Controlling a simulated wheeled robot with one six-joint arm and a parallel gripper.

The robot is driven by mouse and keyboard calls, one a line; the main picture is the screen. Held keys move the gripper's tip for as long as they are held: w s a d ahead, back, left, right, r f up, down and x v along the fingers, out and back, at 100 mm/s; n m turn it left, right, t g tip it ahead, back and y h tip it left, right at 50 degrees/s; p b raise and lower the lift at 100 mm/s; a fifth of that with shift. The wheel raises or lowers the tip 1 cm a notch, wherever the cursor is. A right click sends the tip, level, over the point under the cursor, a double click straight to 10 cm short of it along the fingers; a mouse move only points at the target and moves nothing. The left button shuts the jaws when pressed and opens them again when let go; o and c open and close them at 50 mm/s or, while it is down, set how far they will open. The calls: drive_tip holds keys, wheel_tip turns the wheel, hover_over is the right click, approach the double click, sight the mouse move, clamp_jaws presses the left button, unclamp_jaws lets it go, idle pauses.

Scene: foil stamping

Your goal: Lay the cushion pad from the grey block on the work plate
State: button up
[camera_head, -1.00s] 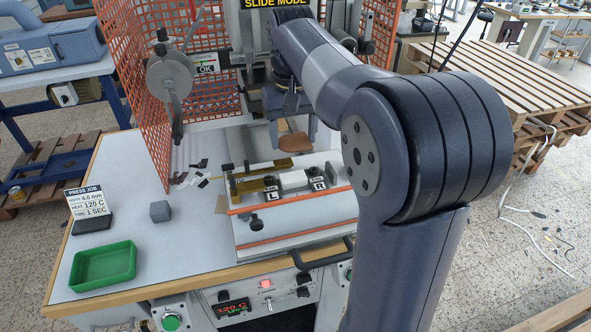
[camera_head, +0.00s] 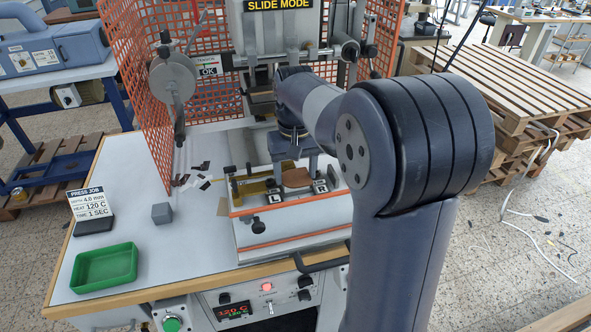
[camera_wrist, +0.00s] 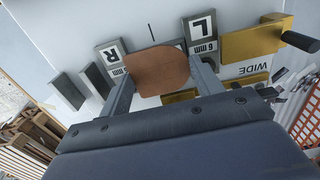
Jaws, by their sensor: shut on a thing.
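The cushion pad is a flat brown piece with one rounded end (camera_head: 297,178), also seen in the wrist view (camera_wrist: 155,70). My gripper (camera_head: 294,165) is shut on it, one finger at each side. The work plate (camera_head: 290,218) is pale with an orange front edge and carries two dark stop blocks, L (camera_head: 274,197) and R (camera_head: 320,187). The pad is over the plate, close behind and between these blocks. I cannot tell whether it touches the plate. The small grey block (camera_head: 161,213) stands on the table at left with nothing on top.
Brass guides (camera_wrist: 252,42) with a dark knob lie beside the L block. The press head (camera_head: 282,30) stands behind my arm, with an orange mesh guard (camera_head: 145,95) at left. A green tray (camera_head: 104,267) and a job card (camera_head: 88,205) are on the table's left side.

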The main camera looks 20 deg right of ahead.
drive_tip(key=o, duration=0.9)
drive_tip(key=shift+f, duration=0.1)
drive_tip(key=shift+o, duration=0.2)
wheel_tip(320, 180, up, 12)
hover_over(295, 178)
drive_tip(key=shift+f, duration=3.9)
